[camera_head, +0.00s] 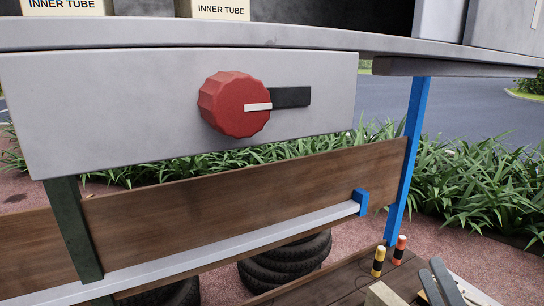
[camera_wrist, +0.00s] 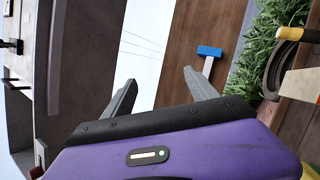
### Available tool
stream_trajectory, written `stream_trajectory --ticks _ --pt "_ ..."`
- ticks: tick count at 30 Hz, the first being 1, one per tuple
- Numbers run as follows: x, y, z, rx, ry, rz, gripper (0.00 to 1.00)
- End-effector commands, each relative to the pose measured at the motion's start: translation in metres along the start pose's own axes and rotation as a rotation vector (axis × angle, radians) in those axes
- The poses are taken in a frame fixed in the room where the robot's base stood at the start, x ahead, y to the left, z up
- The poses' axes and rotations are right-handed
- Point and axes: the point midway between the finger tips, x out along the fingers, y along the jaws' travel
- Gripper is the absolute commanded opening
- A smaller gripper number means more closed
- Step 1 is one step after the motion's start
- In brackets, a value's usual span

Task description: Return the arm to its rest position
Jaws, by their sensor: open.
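My gripper (camera_wrist: 160,77) shows in the wrist view, with its two grey fingers spread apart and nothing between them. Its purple body (camera_wrist: 185,145) fills the lower part of that view. The fingers are in front of a brown wooden board and a blue-ended rail, and I see no contact with either.
A wooden board (camera_head: 220,195) and a pale rail (camera_head: 220,247) with a blue end run below the panel. A blue post (camera_head: 408,155) stands at right. Tires (camera_head: 285,262) lie underneath. Inner tube boxes (camera_head: 220,9) are above.

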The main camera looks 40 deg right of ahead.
Motion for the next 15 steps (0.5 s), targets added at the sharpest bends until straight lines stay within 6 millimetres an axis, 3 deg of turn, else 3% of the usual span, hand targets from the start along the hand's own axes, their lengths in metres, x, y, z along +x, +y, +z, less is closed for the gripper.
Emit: stream_trajectory --ticks 1,6,15 --pt "-0.007 0.011 -0.017 0.166 -0.026 0.013 0.67" --pt "-0.036 0.029 -0.053 0.704 -0.116 -0.004 0.67" --pt "-0.108 0.031 -0.125 1.437 -0.192 -0.271 0.67"
